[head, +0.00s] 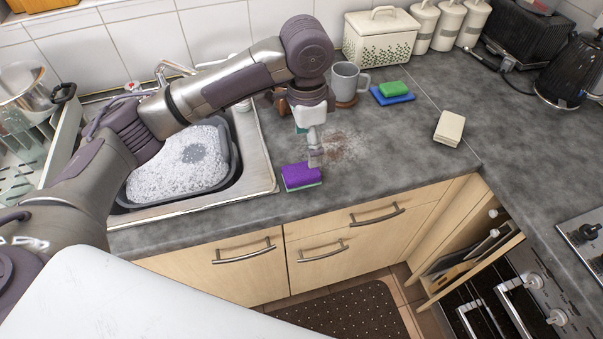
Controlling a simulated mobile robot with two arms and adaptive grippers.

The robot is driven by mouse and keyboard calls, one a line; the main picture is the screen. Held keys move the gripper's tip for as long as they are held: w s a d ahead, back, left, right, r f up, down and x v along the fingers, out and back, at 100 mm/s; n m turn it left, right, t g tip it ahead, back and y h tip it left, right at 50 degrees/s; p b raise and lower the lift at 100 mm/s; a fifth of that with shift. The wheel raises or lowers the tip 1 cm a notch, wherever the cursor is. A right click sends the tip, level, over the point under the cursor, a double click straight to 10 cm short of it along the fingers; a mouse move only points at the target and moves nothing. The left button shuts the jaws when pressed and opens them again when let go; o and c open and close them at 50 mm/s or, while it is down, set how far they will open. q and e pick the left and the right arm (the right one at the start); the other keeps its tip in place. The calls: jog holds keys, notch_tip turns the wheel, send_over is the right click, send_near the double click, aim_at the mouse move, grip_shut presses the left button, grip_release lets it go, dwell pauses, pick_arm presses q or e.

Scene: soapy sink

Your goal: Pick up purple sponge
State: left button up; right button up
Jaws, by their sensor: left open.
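The purple sponge (299,177) lies flat on the grey countertop near its front edge, just right of the sink. It has a purple top and a paler greenish underside. My left gripper (315,160) points down at the right end of the sponge, very close to it. The jaws are open. From this angle I cannot tell whether a finger touches the sponge. My right gripper is not in view.
The sink (262,170) holds a tub of soapy foam (180,160). A grey mug (345,82) stands behind my gripper. A green sponge (394,88) rests on a blue cloth or sponge (393,99). Pale coasters (449,128) lie to the right. Brown crumbs (345,145) are scattered beside my gripper.

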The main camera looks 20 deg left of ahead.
pick_arm(q)
jog(key=a+r, duration=0.1)
jog(key=r, duration=0.1)
jog(key=p, duration=0.1)
send_over(301, 171)
jog(key=f, duration=0.8)
jog(key=shift+s+d+f, duration=0.15)
jog(key=shift+s+d, duration=0.05)
jog(key=shift+d, duration=0.05)
jog(key=f, duration=0.1)
jog(key=f+p, duration=0.1)
jog(key=f, duration=0.2)
jog(key=shift+w+a+f+p, duration=0.25)
jog(key=shift+w+f+p, duration=0.05)
jog(key=shift+p, duration=0.05)
jog(key=shift+f, duration=0.5)
jog(key=c, duration=1)
jog(key=shift+r, duration=0.15)
